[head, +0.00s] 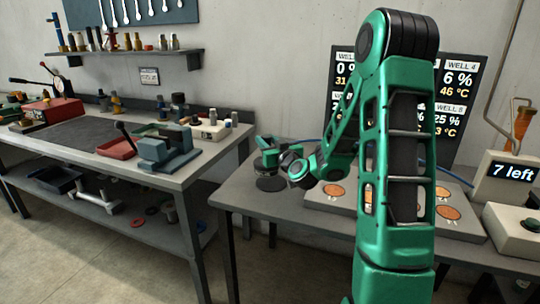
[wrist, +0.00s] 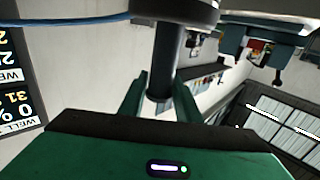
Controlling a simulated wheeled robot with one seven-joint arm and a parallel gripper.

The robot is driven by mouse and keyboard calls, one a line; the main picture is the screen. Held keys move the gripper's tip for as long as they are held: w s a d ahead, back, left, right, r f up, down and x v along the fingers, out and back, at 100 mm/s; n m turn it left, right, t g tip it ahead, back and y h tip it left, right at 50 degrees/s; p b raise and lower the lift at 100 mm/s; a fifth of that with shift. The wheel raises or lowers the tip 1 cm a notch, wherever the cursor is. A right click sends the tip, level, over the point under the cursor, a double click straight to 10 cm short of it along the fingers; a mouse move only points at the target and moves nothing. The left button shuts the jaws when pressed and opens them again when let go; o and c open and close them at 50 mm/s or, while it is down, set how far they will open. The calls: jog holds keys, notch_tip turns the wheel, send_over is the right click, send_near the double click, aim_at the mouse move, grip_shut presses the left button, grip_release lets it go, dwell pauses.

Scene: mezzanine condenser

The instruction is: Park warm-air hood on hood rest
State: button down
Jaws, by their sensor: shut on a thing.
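My gripper (wrist: 158,98) has its two green fingers closed on the dark upright stem of the warm-air hood (wrist: 185,10). The wrist view is upside down, so the hood's wide round body shows at the top edge, partly cut off. In the head view my gripper (head: 268,150) is over the left end of the grey table. The dark hood (head: 271,162) is small and partly covered there. Just below it a flat dark disc, apparently the hood rest (head: 270,184), lies on the table. I cannot tell whether the hood touches it.
A blue hose (wrist: 70,22) runs beside the hood. A plate with copper-coloured wells (head: 335,190) is right of the disc, partly behind my arm. A display board (head: 458,100) stands behind, and a "7 left" counter (head: 508,172) at right. A workbench (head: 190,172) with a vise stands left.

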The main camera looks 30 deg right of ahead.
jog(key=shift+w+d+f, duration=0.2)
jog(key=shift+d+f, duration=0.2)
jog(key=shift+d, duration=0.25)
jog(key=shift+w+d+f, duration=0.15)
jog(key=shift+d+f, duration=0.2)
jog(key=shift+d, duration=0.25)
jog(key=shift+f, duration=2.1)
jog(key=c, duration=1.4)
grip_release()
jog(key=shift+w, duration=0.1)
jog(key=shift+o, duration=0.5)
